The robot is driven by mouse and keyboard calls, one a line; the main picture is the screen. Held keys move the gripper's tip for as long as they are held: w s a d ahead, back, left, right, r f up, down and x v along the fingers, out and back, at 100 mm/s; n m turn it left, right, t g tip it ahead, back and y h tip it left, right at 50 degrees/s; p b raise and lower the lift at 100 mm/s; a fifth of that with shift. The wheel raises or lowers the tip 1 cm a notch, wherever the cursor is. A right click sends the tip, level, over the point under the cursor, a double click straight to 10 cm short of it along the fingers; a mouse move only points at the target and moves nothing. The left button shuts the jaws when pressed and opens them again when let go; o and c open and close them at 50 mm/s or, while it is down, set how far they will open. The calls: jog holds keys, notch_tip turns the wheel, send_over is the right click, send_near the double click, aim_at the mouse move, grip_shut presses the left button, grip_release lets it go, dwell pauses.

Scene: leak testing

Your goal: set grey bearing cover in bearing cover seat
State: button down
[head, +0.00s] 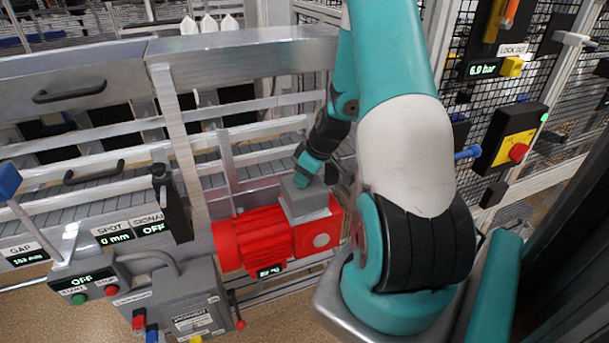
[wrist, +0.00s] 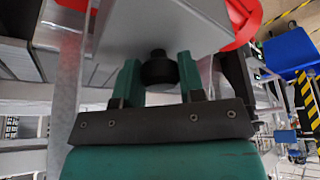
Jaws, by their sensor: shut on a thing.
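My gripper (head: 303,180) points down over a red motor unit (head: 265,236). In the wrist view its two teal fingers (wrist: 159,78) are shut around a black knob (wrist: 158,70) on a grey block, which looks like the grey bearing cover (wrist: 165,22). In the head view the grey cover (head: 306,203) shows just under the fingertips, at the top of the red housing's right part. I cannot tell whether it touches the housing or hangs just above it. The bearing cover seat cannot be made out; the cover may hide it.
A grey test unit (head: 185,300) with hoses stands at the front left. A control panel (head: 85,285) with green and red buttons is left of it. Metal rails (head: 255,160) run behind the motor. A mesh fence with a red stop button (head: 518,152) is at the right.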

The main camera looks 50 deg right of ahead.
jog(key=shift+f, duration=0.15)
dwell(0.5)
jog(key=shift+f+b, duration=0.95)
jog(key=shift+b, duration=0.05)
jog(key=c, duration=0.6)
grip_release()
jog(key=shift+c, duration=0.2)
jog(key=shift+r, duration=0.1)
jog(key=b+v, duration=0.1)
jog(key=v, duration=1.6)
jog(key=shift+r+b, duration=0.15)
jog(key=shift+b, duration=0.15)
